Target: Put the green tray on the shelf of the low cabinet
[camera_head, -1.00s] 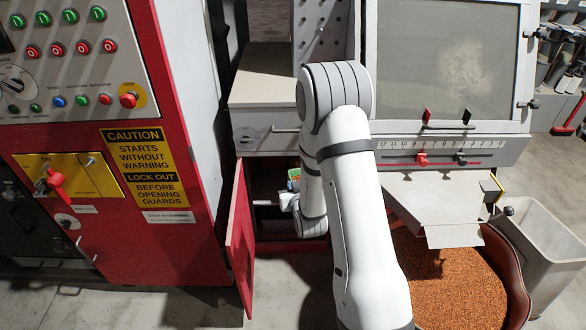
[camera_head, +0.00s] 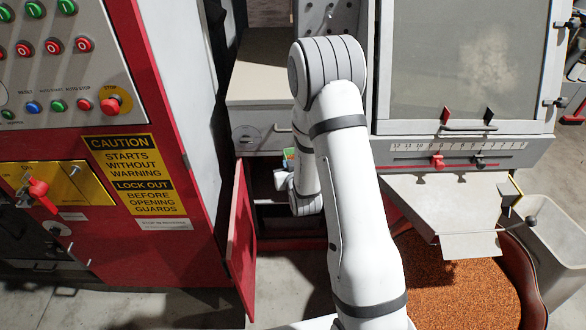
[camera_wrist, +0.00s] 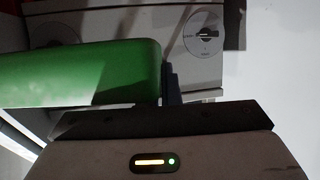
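The green tray shows as a small green patch (camera_head: 290,153) at the low cabinet's opening, mostly hidden behind my arm. In the wrist view the green tray (camera_wrist: 80,73) is large, its rounded end against a dark finger. My gripper (camera_wrist: 170,88) is shut on it as far as shows; only one finger is clear. In the head view my gripper (camera_head: 283,178) is in front of the cabinet opening. The low cabinet (camera_head: 262,141) has a grey drawer above a dark open compartment, with its red door (camera_head: 242,245) swung open. The shelf inside is mostly dark and hidden by my arm.
A red control cabinet (camera_head: 155,255) with caution signs stands left of the open door. A grey machine (camera_head: 460,152) with a chute and a bin of orange granules (camera_head: 455,295) stands right of my arm. A grey bin (camera_head: 560,255) is farther right.

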